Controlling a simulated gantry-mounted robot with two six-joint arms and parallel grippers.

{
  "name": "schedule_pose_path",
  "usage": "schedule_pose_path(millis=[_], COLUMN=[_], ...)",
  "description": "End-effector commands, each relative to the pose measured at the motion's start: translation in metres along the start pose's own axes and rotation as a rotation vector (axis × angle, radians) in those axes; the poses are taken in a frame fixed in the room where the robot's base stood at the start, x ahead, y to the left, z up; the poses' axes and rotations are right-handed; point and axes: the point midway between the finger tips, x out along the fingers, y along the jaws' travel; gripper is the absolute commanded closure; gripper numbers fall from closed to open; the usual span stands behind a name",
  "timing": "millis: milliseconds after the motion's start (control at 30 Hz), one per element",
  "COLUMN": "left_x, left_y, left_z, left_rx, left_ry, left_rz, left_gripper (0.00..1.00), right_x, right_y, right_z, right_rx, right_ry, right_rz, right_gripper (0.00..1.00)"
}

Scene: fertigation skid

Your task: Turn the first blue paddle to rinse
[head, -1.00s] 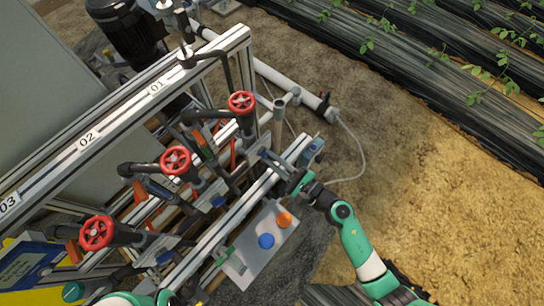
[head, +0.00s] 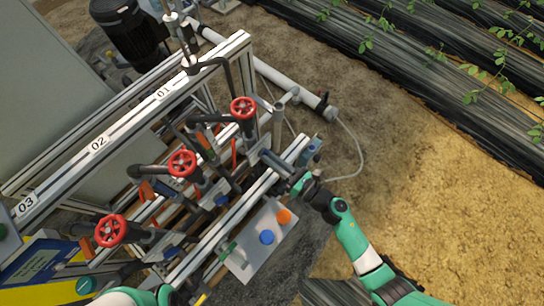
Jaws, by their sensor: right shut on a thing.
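The skid has three stations marked 01, 02 and 03, each with a red handwheel; the 01 handwheel (head: 243,108) is at the far end. My right gripper (head: 284,184) is at the far end of the front rail, below the 01 station. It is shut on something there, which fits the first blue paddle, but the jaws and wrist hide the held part. Another blue paddle (head: 221,200) shows farther left along the row, by the 02 station. Of my left arm only a green and white link shows at the bottom left; its gripper is out of view.
A white pipe (head: 290,88) runs behind station 01. Open soil lies to the right.

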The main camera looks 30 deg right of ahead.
Motion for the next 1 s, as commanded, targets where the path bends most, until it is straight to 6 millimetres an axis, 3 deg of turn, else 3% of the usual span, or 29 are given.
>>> schedule_pose_path(millis=[500,1000], left_x=[0.011,0.0123], left_y=[0.0,0.0], left_z=[-0.0102,-0.0114], left_rx=[0.0,0.0], left_ry=[0.0,0.0], left_rz=[0.0,0.0], left_gripper=[0.5,0.5], right_x=[0.0,0.0001], right_y=[-0.0002,-0.0004], right_z=[0.0007,-0.0001], right_rx=[0.36,0.43], right_ry=[0.0,0.0], right_rz=[0.0,0.001], right_gripper=[1.0,1.0])
